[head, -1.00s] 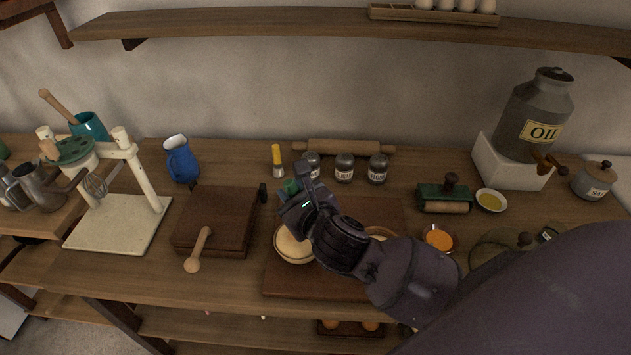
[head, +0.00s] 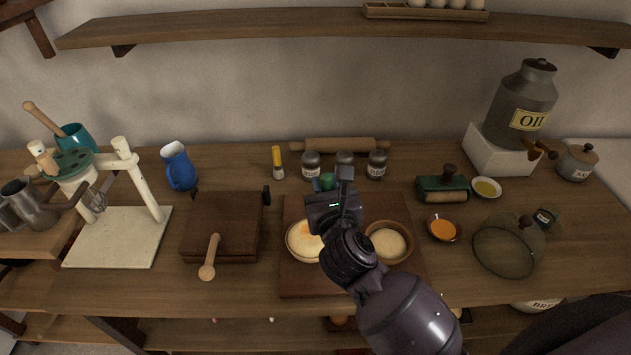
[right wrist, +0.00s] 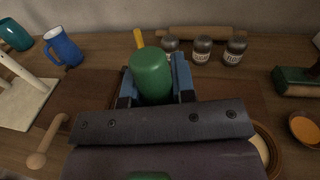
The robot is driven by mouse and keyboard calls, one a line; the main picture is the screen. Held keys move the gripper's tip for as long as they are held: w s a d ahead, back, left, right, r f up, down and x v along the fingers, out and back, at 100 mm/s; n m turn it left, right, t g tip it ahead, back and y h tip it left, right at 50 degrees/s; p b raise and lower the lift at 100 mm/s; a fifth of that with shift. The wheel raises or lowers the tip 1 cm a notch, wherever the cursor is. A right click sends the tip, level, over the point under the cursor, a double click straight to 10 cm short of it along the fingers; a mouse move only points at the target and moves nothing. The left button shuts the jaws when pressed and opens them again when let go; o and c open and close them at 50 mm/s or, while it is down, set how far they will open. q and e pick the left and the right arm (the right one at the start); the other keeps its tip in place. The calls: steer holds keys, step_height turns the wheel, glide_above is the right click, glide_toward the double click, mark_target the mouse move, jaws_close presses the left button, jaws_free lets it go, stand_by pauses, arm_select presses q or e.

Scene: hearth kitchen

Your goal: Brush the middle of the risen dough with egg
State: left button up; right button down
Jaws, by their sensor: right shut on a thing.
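A pale round dough (head: 303,247) in a bowl sits on the left of a dark board (head: 310,287), with an orange-yellow patch on its upper part. A second pale dough (head: 386,243) sits in a brown bowl to its right. My right gripper (head: 328,192) is shut on a green-handled tool (right wrist: 151,76), also seen as a green end (head: 327,181) in the head view. The gripper is above the board, behind and between the doughs; the tool's working end is hidden. A small bowl of orange liquid (head: 443,229) stands right of the board. My left gripper is not in view.
Spice jars (head: 376,165), a yellow-handled brush (head: 277,162) and a rolling pin (head: 340,146) stand behind the board. A wooden box (head: 222,225) with a spoon is at left. A green roller (head: 443,189), an oil dish (head: 487,188) and a glass dome (head: 505,248) are at right.

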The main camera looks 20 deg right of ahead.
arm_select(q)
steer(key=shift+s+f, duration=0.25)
arm_select(e)
steer(key=shift+w+a+r+m+h, duration=0.15)
steer(key=shift+w+a+m+h, duration=0.1)
steer(key=shift+a+m, duration=0.25)
steer(key=shift+w+a+r+m+h, duration=0.15)
steer(key=shift+a+m+h, duration=0.15)
steer(key=shift+a, duration=0.3)
steer(key=shift+f+b, duration=3)
steer(key=shift+b, duration=0.1)
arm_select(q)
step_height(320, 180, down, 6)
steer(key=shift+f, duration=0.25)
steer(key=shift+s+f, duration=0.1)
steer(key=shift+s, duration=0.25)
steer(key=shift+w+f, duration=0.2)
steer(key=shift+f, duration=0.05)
arm_select(e)
steer(key=shift+f, duration=0.4)
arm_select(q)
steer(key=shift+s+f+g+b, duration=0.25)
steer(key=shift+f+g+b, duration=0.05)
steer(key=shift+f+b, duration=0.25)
arm_select(e)
steer(key=shift+f, duration=0.45)
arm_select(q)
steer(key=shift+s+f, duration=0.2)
arm_select(e)
steer(key=shift+f, duration=0.2)
